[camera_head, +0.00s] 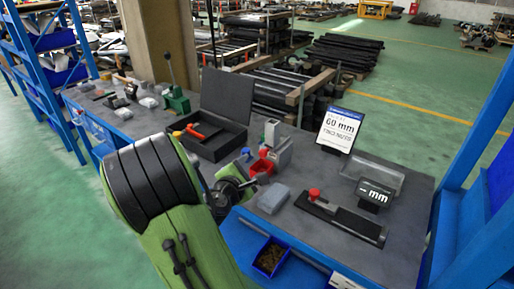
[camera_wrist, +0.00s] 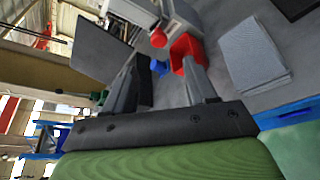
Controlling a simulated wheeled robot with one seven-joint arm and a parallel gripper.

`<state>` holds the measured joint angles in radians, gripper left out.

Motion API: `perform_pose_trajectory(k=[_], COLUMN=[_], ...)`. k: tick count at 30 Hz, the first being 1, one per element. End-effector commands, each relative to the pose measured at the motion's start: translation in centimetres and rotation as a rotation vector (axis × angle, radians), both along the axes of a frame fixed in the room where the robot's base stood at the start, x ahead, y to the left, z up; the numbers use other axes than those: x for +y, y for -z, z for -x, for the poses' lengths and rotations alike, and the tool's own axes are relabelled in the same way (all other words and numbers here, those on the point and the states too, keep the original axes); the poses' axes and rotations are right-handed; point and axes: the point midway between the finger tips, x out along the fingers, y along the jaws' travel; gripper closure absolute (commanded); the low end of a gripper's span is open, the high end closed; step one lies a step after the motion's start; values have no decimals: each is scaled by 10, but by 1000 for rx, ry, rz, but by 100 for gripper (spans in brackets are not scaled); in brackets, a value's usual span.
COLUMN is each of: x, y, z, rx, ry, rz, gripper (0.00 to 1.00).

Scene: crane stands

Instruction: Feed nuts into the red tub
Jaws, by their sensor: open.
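The red tub (camera_head: 262,166) stands on the workbench beside a grey box; in the wrist view the red tub (camera_wrist: 187,48) shows just beyond the right-hand finger. Whether that finger touches it I cannot tell. My gripper (camera_wrist: 163,70) is open, with nothing visible held between its fingers; in the head view it shows left of the red tub, partly hidden by my arm. A blue bin (camera_head: 271,256) at the bench's front edge holds small brown pieces, perhaps the nuts, too small to make out singly.
A small blue tub (camera_wrist: 158,67) is beyond the fingers. A grey block (camera_head: 272,198) lies right of my gripper. A gauge with a red knob (camera_head: 314,194), a sign (camera_head: 339,129) and an open black case (camera_head: 220,115) stand on the bench. Some bare bench shows at the right.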

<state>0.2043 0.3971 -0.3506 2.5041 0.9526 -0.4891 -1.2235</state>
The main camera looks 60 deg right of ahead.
Motion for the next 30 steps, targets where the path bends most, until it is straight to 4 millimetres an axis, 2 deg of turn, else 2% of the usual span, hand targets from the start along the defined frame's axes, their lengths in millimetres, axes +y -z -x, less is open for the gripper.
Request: perform_pose_trajectory(k=[1, 9, 15, 19, 25, 30], x=[-15, -79, -112, -118, -118, -118], y=[2, 22, 31, 33, 33, 33], z=[0, -9, -14, -15, -16, -16], rx=[-5, -7, -6, -7, -7, -7], ry=[9, 6, 2, 0, -1, -1], rz=[5, 4, 3, 3, 2, 2], gripper=[44, 44, 44, 44, 44, 68])
